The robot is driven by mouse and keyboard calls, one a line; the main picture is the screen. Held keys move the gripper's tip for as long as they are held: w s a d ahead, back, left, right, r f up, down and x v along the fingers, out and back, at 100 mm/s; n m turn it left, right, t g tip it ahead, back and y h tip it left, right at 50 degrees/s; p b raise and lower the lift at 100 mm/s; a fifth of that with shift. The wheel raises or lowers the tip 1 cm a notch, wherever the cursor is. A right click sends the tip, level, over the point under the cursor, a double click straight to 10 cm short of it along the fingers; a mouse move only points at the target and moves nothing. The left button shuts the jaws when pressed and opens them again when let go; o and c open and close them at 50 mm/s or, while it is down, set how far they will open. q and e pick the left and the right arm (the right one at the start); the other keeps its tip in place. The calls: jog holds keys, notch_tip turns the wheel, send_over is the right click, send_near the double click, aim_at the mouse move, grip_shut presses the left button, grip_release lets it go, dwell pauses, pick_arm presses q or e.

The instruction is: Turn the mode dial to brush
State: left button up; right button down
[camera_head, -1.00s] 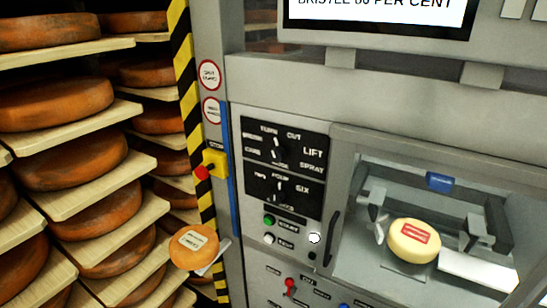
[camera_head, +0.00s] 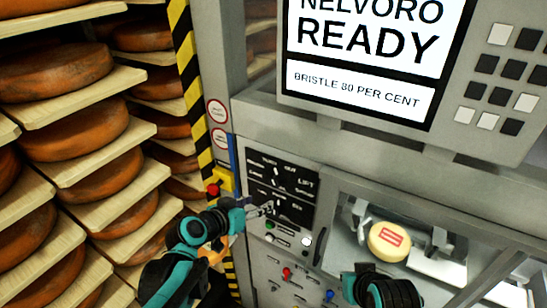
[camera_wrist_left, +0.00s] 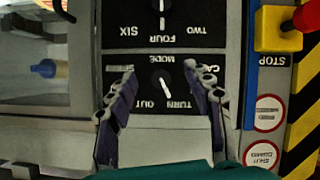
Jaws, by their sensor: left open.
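The mode dial (camera_head: 276,172) is the upper knob on the black panel of the grey machine. In the left wrist view the mode dial (camera_wrist_left: 163,84) appears upside down, its white pointer line slanting towards the "TURN" label; its labels are partly covered. My left gripper (camera_head: 264,208) is in front of the panel in the head view. In the left wrist view my left gripper (camera_wrist_left: 162,88) is open, with one finger on each side of the mode dial and no visible contact. My right arm shows at the bottom of the head view, but no right fingertips are visible.
A red stop button (camera_head: 213,189) on a yellow box is left of the panel. A screen (camera_head: 365,50) reads "READY". A window (camera_head: 345,212) with a yellow cheese (camera_head: 388,241) is at right; cheese shelves fill the left.

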aim_at(274, 182)
pick_arm(q)
jog(key=shift+t+h, duration=0.3)
jog(key=w+d, duration=0.1)
jog(key=w, duration=0.1)
jog(key=w+d+p, duration=0.1)
jog(key=w+d, duration=0.1)
jog(key=w, duration=0.1)
jog(key=w+d, duration=0.2)
jog(key=w, duration=0.1)
jog(key=shift+r+p, duration=0.15)
jog(key=shift+p, duration=0.15)
pick_arm(e)
notch_tip(274, 182, up, 3)
pick_arm(q)
jog(key=shift+c, duration=0.2)
jog(key=c, duration=1.1)
